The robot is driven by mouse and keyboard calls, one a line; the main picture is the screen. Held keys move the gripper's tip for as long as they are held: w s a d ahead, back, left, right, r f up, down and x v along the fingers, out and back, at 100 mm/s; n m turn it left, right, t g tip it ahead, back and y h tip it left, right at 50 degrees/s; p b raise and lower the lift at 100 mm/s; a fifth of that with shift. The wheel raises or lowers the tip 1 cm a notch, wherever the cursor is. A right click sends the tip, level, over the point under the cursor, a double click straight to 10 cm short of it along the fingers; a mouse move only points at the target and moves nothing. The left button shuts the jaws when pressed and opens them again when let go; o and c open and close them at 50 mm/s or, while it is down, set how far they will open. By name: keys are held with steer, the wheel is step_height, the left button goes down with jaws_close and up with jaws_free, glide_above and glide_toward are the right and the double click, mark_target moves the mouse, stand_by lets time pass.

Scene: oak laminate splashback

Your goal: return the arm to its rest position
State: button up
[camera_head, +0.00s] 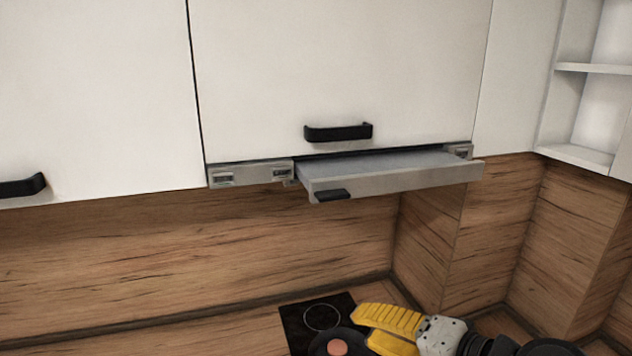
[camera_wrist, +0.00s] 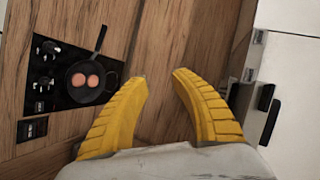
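My gripper (camera_head: 362,322) is low in the head view, in front of the hob and below the hood. Its ribbed yellow fingers point left there. In the wrist view my gripper (camera_wrist: 160,76) has its two fingers apart, with a clear gap between the tips and nothing held. Bare wood surface shows through the gap. My arm runs off to the lower right in the head view.
The hood's sliding panel (camera_head: 410,180) sticks out under white cabinets (camera_head: 340,65) with black handles. A pan (camera_wrist: 91,82) with two round orange-pink items sits on the black hob (camera_wrist: 62,65). Open shelves (camera_head: 590,68) stand at right.

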steer(key=s+d+f+n+g+h+b, duration=0.1)
steer(key=d+f+n+h+b, duration=0.1)
steer(key=f+b, duration=0.4)
steer(key=s+d+f+n+g+h+b, duration=0.1)
steer(key=f+b, duration=0.5)
steer(key=f, duration=0.7)
steer(key=s+d+f+n+g+h+b, duration=0.1)
steer(key=s+d+f+n+h+b, duration=0.2)
steer(key=f, duration=0.6)
steer(key=d+n+h+b, duration=0.1)
steer(key=d+h+b, duration=0.1)
steer(key=d+b, duration=0.1)
steer(key=shift+d+f+h+b, duration=0.25)
steer(key=shift+h+b, duration=0.05)
jaws_close()
